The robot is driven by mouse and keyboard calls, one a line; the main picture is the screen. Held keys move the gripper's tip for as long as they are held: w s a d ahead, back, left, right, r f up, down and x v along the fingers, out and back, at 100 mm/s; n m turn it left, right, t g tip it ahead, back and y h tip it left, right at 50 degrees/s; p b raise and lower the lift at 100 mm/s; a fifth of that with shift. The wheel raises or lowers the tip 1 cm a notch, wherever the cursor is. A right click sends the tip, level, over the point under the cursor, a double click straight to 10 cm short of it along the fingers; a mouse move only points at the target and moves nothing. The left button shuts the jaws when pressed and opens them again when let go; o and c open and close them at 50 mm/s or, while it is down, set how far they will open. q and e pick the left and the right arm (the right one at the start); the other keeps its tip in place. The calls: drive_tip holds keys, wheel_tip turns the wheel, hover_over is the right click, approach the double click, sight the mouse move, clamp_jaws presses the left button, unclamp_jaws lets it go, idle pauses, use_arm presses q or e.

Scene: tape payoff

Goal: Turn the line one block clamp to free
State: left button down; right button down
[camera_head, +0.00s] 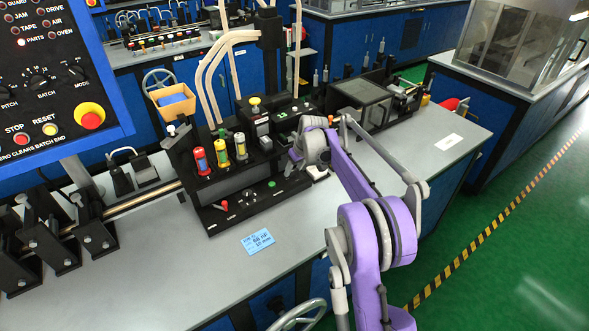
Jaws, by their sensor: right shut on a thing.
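The black block unit (234,180) stands on the grey bench, with upright red, yellow and green-banded tubes along its top. My right gripper (294,160) is at the right end of this unit, at the end of my purple arm. It is shut on a small part there, which my wrist and fingers mostly hide. I cannot make out the line one block clamp clearly or tell which way it is turned. My left gripper is not in view.
A control panel (60,80) with a red stop button fills the upper left. Black brackets on a rail (92,235) stand at the left. A tan bin (172,101) is behind the unit. A blue card (258,242) lies on clear bench (160,275) in front.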

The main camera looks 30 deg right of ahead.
idle(0.4)
drive_tip(key=shift+c, duration=1.6)
unclamp_jaws()
drive_tip(key=v, duration=1.1)
drive_tip(key=shift+a, duration=0.2)
